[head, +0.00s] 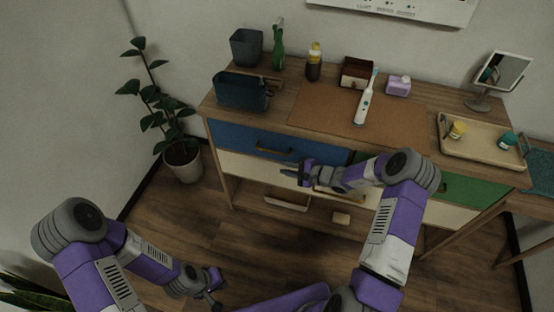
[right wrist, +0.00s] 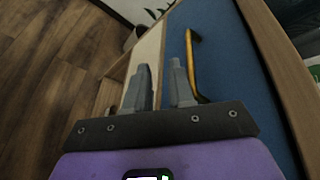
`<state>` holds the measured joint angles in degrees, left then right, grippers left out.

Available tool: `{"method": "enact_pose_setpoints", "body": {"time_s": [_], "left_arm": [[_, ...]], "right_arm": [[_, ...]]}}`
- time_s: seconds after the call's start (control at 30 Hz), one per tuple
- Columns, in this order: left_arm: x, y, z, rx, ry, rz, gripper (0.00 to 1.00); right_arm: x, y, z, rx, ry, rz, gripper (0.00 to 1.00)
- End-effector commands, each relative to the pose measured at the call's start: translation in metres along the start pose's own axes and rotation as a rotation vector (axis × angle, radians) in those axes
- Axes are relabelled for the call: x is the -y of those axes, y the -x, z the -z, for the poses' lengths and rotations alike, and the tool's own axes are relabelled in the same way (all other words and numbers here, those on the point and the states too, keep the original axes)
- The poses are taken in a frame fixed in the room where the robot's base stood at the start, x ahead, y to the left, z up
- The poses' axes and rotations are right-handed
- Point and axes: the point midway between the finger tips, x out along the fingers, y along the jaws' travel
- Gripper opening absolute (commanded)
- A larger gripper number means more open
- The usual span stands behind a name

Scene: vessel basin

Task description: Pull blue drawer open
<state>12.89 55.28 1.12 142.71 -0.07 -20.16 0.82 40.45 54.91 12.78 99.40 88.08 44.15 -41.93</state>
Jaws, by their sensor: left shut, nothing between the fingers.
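The blue drawer (head: 232,139) is at the upper left of the wooden cabinet and looks closed, flush with the front. Its brass bar handle (head: 273,150) shows in the head view. In the right wrist view the handle (right wrist: 194,62) stands along the blue drawer front (right wrist: 232,75), just right of the right-hand finger. My right gripper (head: 289,170) is open, below and right of the handle in the head view. In the right wrist view its fingers (right wrist: 160,68) are apart with nothing between them. My left gripper (head: 218,294) is shut and empty, low over the floor.
A cream drawer lies under the blue one, and a green drawer (head: 470,189) is at the right. The cabinet top holds a dark basket (head: 241,92), bottles, a toothbrush (head: 365,103) and a tray (head: 470,150). A potted plant (head: 183,163) stands left; the floor in front is clear.

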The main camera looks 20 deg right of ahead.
Motion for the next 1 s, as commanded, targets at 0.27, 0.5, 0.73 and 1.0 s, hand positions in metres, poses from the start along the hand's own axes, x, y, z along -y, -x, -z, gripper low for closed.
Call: {"method": "enact_pose_setpoints", "body": {"time_s": [0.27,0.5,0.73,1.0], "left_arm": [[0.002,-0.007,0.001,-0.001,0.0,0.0,0.0],[0.005,-0.013,0.001,-0.001,0.0,0.0,0.0],[0.008,-0.022,0.001,-0.001,0.0,0.0,0.0],[0.009,-0.024,0.001,-0.001,0.0,0.0,0.0]], "right_arm": [[0.032,0.009,0.024,-0.033,0.0,0.142,0.23],[0.034,-0.019,0.024,-0.03,0.001,0.14,0.23],[0.038,-0.053,0.025,-0.031,-0.001,0.139,0.23],[0.042,-0.066,0.025,-0.033,-0.001,0.138,0.23]]}}
